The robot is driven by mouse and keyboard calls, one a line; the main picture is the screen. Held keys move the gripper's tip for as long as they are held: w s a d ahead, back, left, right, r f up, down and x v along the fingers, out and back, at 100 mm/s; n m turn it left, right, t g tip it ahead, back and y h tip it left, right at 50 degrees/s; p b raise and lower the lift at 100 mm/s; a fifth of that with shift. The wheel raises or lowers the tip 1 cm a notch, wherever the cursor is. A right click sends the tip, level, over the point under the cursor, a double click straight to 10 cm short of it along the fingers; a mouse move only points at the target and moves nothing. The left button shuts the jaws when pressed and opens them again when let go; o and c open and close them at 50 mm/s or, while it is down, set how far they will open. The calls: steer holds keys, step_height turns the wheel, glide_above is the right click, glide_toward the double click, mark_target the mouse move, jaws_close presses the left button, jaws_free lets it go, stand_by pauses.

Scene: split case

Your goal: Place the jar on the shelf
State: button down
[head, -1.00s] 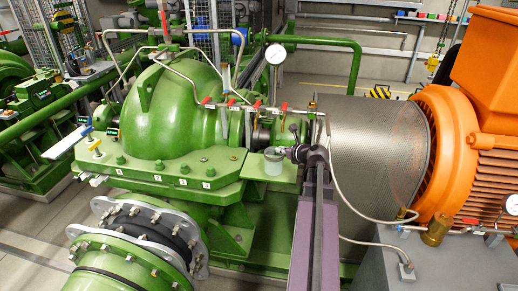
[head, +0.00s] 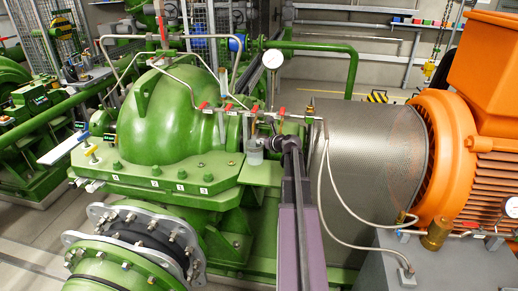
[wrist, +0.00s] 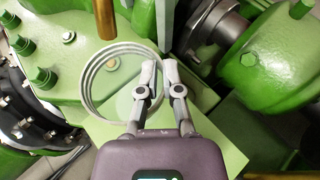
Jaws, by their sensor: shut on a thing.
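The jar (head: 254,152) is a clear, open-topped glass in the head view, over or near the left edge of a flat green plate (head: 264,174) beside the pump casing. My gripper (wrist: 158,72) is shut on the jar's wall at the rim's right side. In the head view my gripper (head: 270,145) is small and its fingers are hard to make out. I cannot tell for sure whether the jar touches the plate.
The green pump casing (head: 165,120) stands left of the jar, with thin pipes and red-handled valves above it. A mesh-covered guard (head: 375,150) and an orange motor (head: 480,150) stand right. A grey wall shelf (head: 440,24) with small coloured boxes is at the back.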

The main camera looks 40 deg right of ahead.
steer(key=shift+w+d, duration=0.1)
steer(key=shift+w, duration=0.4)
steer(key=shift+w+f+b, duration=0.1)
steer(key=shift+f+b, duration=1.75)
steer(key=shift+f, duration=0.1)
steer(key=c, duration=0.8)
jaws_free()
steer(key=shift+r, duration=0.2)
steer(key=p+v, duration=0.4)
steer(key=v, duration=0.8)
steer(key=shift+p, duration=0.35)
steer(key=shift+f, duration=0.1)
